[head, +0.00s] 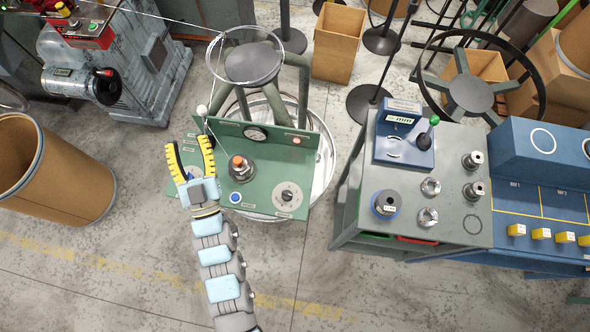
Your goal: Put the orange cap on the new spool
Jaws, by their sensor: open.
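A small orange cap (238,161) sits on top of a dark metal hub (242,172) on the green machine panel (262,197). I cannot tell from this view which thing is the new spool. My gripper (188,142), with yellow and black fingers, is spread open and empty. It is over the left end of the green panel, left of the orange cap and apart from it in the picture. The blue-and-grey wrist hides part of the panel's left edge.
A grey bench (447,225) on the right holds several metal fittings and a green-knobbed gauge (401,145). A wire hoop (245,79) stands behind the panel, with a thin wire nearby. A brown drum (58,185) stands at left. Floor in front is clear.

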